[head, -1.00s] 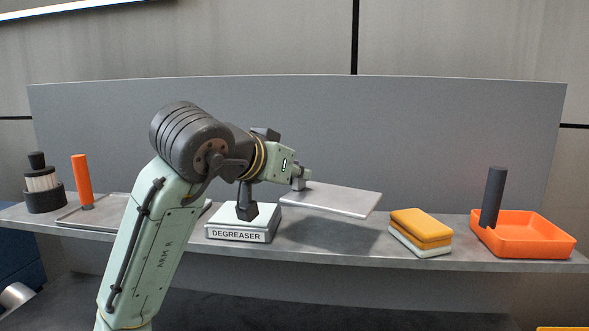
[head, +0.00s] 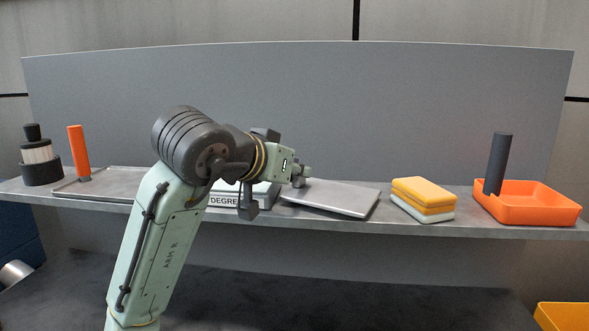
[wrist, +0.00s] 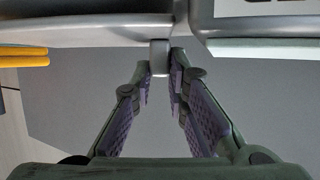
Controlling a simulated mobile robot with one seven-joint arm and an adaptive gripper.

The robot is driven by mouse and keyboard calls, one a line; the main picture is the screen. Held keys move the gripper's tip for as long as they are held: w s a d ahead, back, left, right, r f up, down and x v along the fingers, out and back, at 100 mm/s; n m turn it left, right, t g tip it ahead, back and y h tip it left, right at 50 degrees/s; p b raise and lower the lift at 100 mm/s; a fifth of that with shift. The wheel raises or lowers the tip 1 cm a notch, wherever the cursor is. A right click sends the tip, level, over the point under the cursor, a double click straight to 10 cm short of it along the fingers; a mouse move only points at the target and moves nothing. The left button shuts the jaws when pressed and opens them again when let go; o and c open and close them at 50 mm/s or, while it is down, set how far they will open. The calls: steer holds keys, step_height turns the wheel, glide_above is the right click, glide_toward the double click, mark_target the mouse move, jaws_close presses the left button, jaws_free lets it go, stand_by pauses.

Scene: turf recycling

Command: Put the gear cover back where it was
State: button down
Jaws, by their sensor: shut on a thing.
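The gear cover appears to be the flat grey plate (head: 335,197), just right of the DEGREASER block (head: 268,197) on the shelf. It is slightly tilted in the picture and sits at or just above the shelf; I cannot tell if it touches. My gripper (head: 302,173) is at its upper left corner. In the wrist view, my gripper (wrist: 160,68) is shut on a small grey tab (wrist: 160,55) at the plate's (wrist: 85,32) edge. In the head view, my arm hides part of the DEGREASER block.
A yellow sponge stack (head: 423,193) stands right of the plate, then an orange tray (head: 540,215) with a dark cylinder (head: 498,163). At the left are an orange-handled tool (head: 79,152), a flat tray (head: 112,197) and a black-and-white stack (head: 40,160). A back panel (head: 400,110) rises behind.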

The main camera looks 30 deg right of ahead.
steer(key=shift+f+b, duration=0.3)
steer(key=shift+f, duration=0.2)
steer(key=c, duration=1.5)
jaws_free()
steer(key=shift+a, duration=0.1)
steer(key=v, duration=1.2)
steer(key=shift+s, duration=0.1)
